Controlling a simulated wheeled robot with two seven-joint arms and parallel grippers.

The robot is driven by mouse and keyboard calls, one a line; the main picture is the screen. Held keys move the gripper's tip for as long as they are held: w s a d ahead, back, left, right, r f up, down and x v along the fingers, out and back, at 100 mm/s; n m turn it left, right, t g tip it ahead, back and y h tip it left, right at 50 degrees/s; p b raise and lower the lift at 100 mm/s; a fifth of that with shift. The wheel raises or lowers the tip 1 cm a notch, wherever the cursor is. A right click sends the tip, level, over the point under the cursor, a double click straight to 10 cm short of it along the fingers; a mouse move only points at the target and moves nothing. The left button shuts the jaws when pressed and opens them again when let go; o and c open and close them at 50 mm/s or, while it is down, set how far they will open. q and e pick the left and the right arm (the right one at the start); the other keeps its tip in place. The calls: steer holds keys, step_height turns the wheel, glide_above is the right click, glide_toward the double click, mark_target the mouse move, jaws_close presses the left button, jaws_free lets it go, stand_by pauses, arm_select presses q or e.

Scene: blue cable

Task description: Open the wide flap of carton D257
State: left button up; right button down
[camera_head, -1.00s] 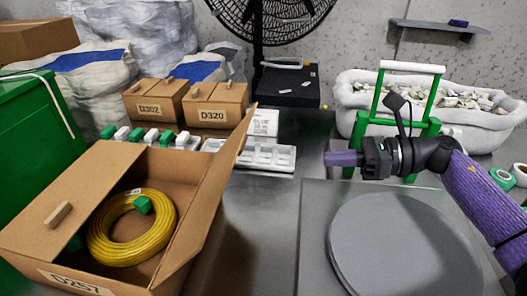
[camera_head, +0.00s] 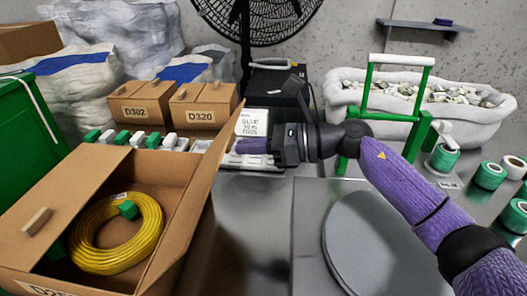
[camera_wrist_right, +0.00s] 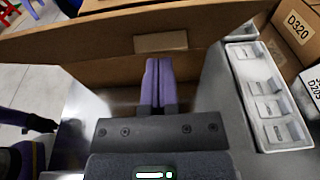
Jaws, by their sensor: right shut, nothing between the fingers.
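Carton D257 (camera_head: 100,281) stands at the left front of the table with its top open. A coil of yellow cable (camera_head: 92,262) with a green tag lies inside it. One flap with a small tan block (camera_head: 37,221) lies on the left side. The wide flap (camera_head: 195,190) on the right stands up, tilted outward. My right gripper (camera_head: 240,146) is shut and empty, close to the upper part of this flap on its outer side. In the right wrist view its purple fingers (camera_wrist_right: 158,80) point at the flap (camera_wrist_right: 110,35), just below a tan block (camera_wrist_right: 161,42). I cannot tell whether they touch.
Cartons D302 (camera_head: 135,107) and D320 (camera_head: 203,107) stand behind, with a white tray (camera_wrist_right: 268,95) beside the right gripper. A round grey plate (camera_head: 385,245) lies at right front. Tape rolls (camera_head: 489,174) and a green-handled frame (camera_head: 391,117) stand further right.

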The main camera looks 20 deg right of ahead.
mark_target(233, 129)
steer(key=shift+h, duration=0.5)
steer(key=a+r+p, duration=0.1)
steer(key=p, duration=0.1)
steer(key=w+a+r+p, duration=0.1)
steer(key=r+p, duration=0.1)
steer(key=shift+a+r, duration=0.15)
steer(key=shift+a, duration=0.05)
steer(key=shift+f, duration=0.2)
